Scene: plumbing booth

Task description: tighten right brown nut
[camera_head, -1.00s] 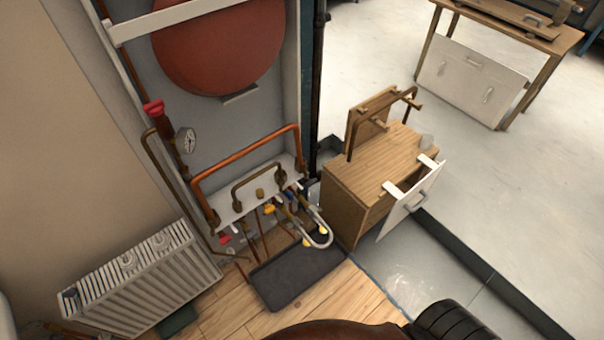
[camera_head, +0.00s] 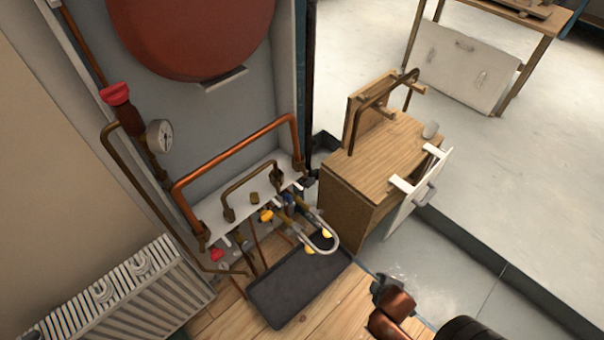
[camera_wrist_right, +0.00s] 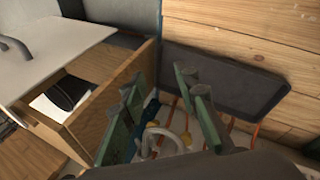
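A small brown bent pipe (camera_head: 250,182) stands on a white shelf (camera_head: 240,199) in the head view. A brown nut (camera_head: 277,180) is at its right foot and another (camera_head: 229,213) is at its left foot. Whether the right nut is tight cannot be told. My right gripper (camera_wrist_right: 161,92) shows two green fingers set apart, with nothing held between them. It faces the grey U-shaped hose (camera_wrist_right: 160,139) and pipework, apart from them as far as I can see. The right nut cannot be made out in the wrist view. My left gripper is not in view.
A larger copper pipe (camera_head: 235,150) arches over the brown one. A wooden cabinet (camera_head: 350,205) with a white door (camera_head: 423,187) stands to the right. A dark tray (camera_head: 298,285) lies below the shelf. A radiator (camera_head: 125,295) is at the lower left.

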